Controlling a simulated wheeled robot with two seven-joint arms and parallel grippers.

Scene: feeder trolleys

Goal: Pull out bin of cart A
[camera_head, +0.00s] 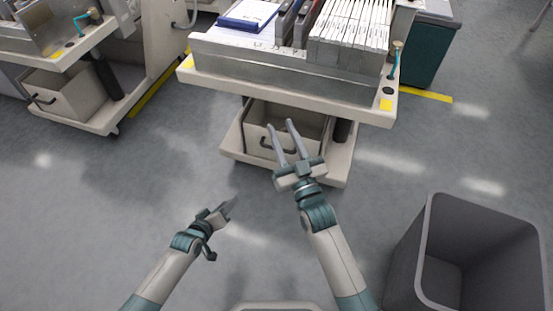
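A light beige bin (257,140) with a dark handle (266,146) sits on the lower shelf of the cart (290,78) in front of me. I cannot read a label that says which cart is A. My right gripper (283,142) is open in front of the bin, its two fingers pointing at the bin's front. One finger overlaps the handle in the picture; I cannot tell whether it touches. Part of the bin's front is hidden by this gripper. My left gripper (230,207) is lower left, apart from the cart, and its fingers appear close together.
A second cart (70,52) with a similar bin (62,97) stands at the upper left. A large grey open container (425,250) stands at the lower right. A dark green cabinet (427,50) is behind the cart. The floor between is clear.

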